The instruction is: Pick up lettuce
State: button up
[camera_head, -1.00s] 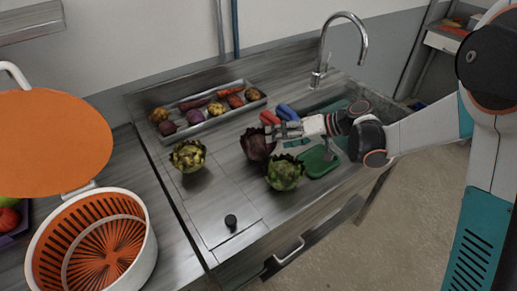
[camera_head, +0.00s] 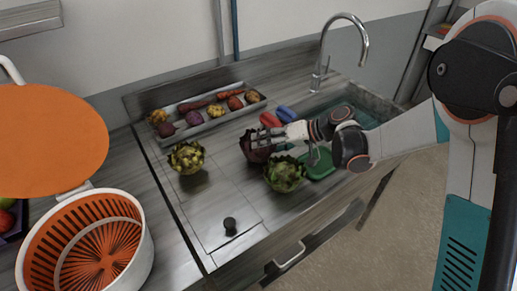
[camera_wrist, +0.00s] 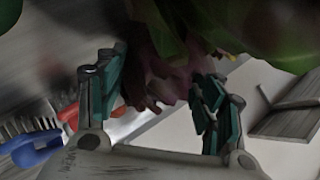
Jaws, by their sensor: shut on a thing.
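A dark red-purple leafy head (camera_head: 256,153), apparently a lettuce, stands on the counter left of the sink. My gripper (camera_head: 262,138) is at its upper side, partly covering it. In the wrist view, my gripper's teal-padded fingers (camera_wrist: 160,85) lie on both sides of the purple leaves (camera_wrist: 152,78) and are shut on them. A green leafy head (camera_head: 285,174) sits just in front of the purple one; green leaves (camera_wrist: 275,30) also fill the top of the wrist view. A yellow-green leafy head (camera_head: 186,157) stands apart to the left.
A metal tray (camera_head: 222,116) of vegetables lies behind. Red and blue brushes (camera_head: 285,114) and a green board (camera_head: 320,164) are by the sink (camera_head: 385,112). An orange-white salad spinner (camera_head: 145,262) is at lower left.

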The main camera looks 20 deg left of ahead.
jog(key=shift+r, duration=0.1)
notch_tip(320, 180, up, 20)
jog(key=p, duration=0.6)
dwell(0.9)
